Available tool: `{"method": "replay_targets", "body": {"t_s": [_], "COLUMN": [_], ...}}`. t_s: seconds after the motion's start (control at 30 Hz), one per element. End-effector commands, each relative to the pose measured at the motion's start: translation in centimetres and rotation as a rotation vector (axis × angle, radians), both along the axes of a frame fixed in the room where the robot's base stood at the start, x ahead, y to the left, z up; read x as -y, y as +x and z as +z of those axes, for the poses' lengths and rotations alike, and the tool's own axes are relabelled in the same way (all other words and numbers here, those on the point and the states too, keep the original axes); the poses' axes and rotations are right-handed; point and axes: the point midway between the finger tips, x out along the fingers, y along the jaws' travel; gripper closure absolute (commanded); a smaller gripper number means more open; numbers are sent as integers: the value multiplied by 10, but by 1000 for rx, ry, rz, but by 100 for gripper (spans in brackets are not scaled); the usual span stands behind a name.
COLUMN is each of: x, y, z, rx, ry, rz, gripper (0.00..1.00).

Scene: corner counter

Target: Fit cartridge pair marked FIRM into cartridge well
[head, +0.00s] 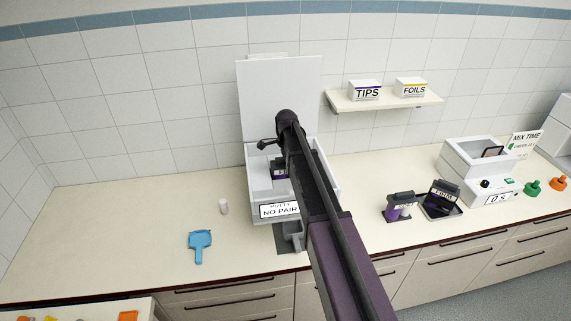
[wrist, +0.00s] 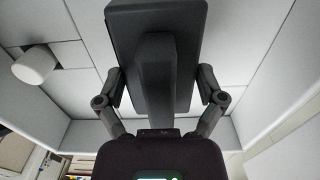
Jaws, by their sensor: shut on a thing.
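My gripper (wrist: 158,88) is shut on a dark cartridge pair (wrist: 157,45), which stands between its two fingers in the wrist view. In the head view the cartridge pair (head: 279,169), dark with a purple part and a small white label, shows beside my arm, inside or just above the open well of the white dispenser (head: 254,185). The label on the held pair is too small to read. The dispenser's front sign (head: 280,210) reads NO PAIR. My arm hides the right part of the well and most of the gripper, so I cannot tell how deep the pair sits.
Another black and purple cartridge pair (head: 400,207) stands on the counter at right, beside a dark tray (head: 456,211) with a FIRM label. A white mixer (head: 468,160) is farther right. The far-left counter is clear.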

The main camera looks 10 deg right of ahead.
Motion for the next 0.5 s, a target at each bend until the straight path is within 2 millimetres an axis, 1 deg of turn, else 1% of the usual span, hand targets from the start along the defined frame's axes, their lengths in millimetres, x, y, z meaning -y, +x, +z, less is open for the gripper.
{"method": "replay_targets", "body": {"t_s": [0.2, 0.23, 0.27, 0.5], "x": [0, 0, 0, -1], "y": [0, 0, 0, 0], "z": [-2, -2, -2, -2], "rx": [0, 0, 0, 0], "ry": [0, 0, 0, 0], "rz": [0, 0, 1, 1], "gripper": [73, 9, 0, 0]}}
